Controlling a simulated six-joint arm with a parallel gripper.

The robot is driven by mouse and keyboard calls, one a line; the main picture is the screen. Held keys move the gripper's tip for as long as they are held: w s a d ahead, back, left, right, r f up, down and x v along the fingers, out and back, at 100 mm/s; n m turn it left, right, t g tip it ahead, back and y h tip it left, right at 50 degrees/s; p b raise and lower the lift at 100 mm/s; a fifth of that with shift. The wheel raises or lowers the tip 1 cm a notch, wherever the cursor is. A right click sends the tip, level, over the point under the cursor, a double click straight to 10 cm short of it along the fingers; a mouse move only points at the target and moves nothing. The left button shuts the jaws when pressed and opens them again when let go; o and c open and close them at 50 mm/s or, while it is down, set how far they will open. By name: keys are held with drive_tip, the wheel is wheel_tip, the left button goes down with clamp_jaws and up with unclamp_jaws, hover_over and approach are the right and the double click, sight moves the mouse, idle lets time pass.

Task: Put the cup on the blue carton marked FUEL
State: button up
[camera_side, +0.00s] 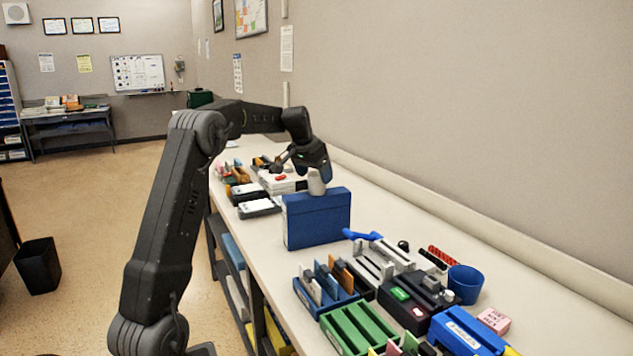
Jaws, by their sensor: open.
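A small light-grey cup-like object (316,182) shows at the top of a large blue box (318,222) in the middle of the bench. It looks upright, and its base appears to meet the box top. I see no readable FUEL mark on the box. My gripper (302,172) is open, just above and beside the grey object. Whether a finger touches it cannot be told. A blue cup-shaped container (465,284) stands farther right, apart from my gripper.
Green (358,328) and blue (467,334) trays, a dark case (408,311) and a pink block (494,320) crowd the near bench. White stacked items (281,181) lie behind the box. The bench strip along the wall (420,229) is mostly clear.

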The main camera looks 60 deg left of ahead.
drive_tip(key=v, duration=0.8)
drive_tip(key=s+d+r+m, duration=0.1)
drive_tip(key=s+d, duration=0.2)
drive_tip(key=d, duration=0.8)
drive_tip(key=s+d+r+m, duration=0.1)
drive_tip(key=s+d, duration=0.1)
drive_tip(key=d, duration=1)
drive_tip(key=s+d+f+m+h, duration=0.1)
drive_tip(key=s+d+f, duration=0.4)
drive_tip(key=s+d, duration=0.2)
drive_tip(key=s+d+f+m+t, duration=0.1)
drive_tip(key=s+d+f, duration=0.4)
drive_tip(key=s+d, duration=0.3)
drive_tip(key=shift+s+h, duration=0.4)
drive_tip(key=shift+s, duration=0.6)
